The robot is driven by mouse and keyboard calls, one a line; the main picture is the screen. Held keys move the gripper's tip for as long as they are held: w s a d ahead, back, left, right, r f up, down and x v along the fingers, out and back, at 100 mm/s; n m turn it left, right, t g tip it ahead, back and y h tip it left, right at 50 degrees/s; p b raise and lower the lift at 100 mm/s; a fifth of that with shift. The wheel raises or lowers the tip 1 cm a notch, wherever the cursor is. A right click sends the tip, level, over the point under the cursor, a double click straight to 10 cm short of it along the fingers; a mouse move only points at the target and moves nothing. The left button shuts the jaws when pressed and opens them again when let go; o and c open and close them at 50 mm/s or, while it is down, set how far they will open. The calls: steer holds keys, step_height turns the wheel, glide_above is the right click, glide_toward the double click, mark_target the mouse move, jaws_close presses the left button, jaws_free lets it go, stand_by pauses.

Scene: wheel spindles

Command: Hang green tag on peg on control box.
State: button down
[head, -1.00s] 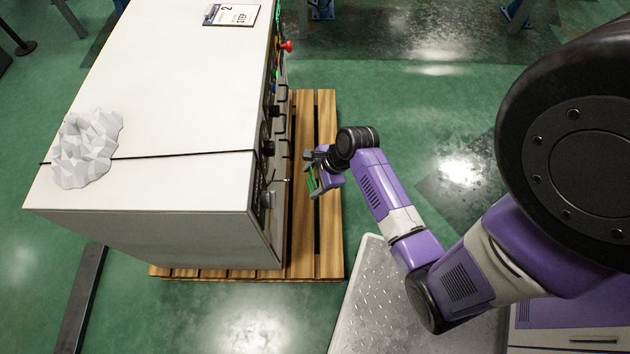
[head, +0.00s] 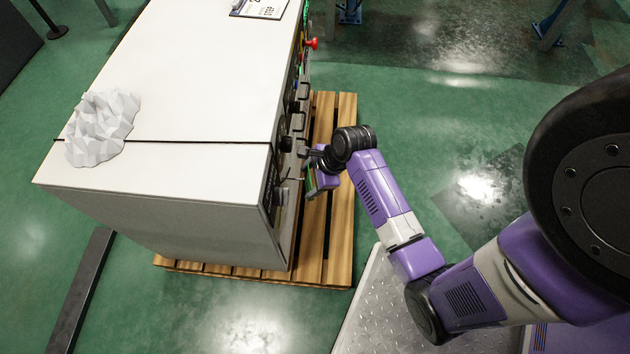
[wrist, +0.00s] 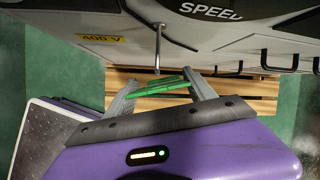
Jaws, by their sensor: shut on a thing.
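The white control box (head: 200,70) stands at left in the head view, its knob-covered front facing right. In the wrist view a thin metal peg (wrist: 158,48) with a small head sticks out of the control box panel (wrist: 110,20), beside a yellow "400 V" label. My gripper (wrist: 162,82) is shut on the green tag (wrist: 155,88), which shows nearly edge-on between the fingers. The peg's tip appears just above the tag in that picture; I cannot tell the gap in depth. In the head view the tag (head: 311,184) is close to the box front, partly hidden by my gripper (head: 317,168).
Black handles (wrist: 240,69) stick out of the panel to the right of the peg. The box stands on a wooden pallet (head: 342,215). A crumpled white lump (head: 100,128) and a clipboard (head: 262,9) lie on top. Green floor is open to the right.

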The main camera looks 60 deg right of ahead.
steer(key=shift+w+a+f+b, duration=0.15)
steer(key=shift+w+a, duration=0.1)
steer(key=shift+w, duration=0.4)
steer(key=shift+w+a+f+b, duration=0.1)
steer(key=shift+w+a, duration=0.15)
steer(key=shift+w, duration=0.45)
steer(key=shift+w+a+f+b, duration=0.15)
steer(key=shift+w+a, duration=0.1)
steer(key=shift+w, duration=0.4)
steer(key=shift+w+a+f, duration=0.1)
steer(key=shift+a+f, duration=0.05)
steer(key=shift+f, duration=0.05)
steer(key=shift+c, duration=1.2)
jaws_free()
steer(key=shift+w, duration=0.1)
steer(key=shift+r, duration=0.1)
steer(key=p+v, duration=0.2)
steer(key=v, duration=0.6)
steer(key=shift+s, duration=0.2)
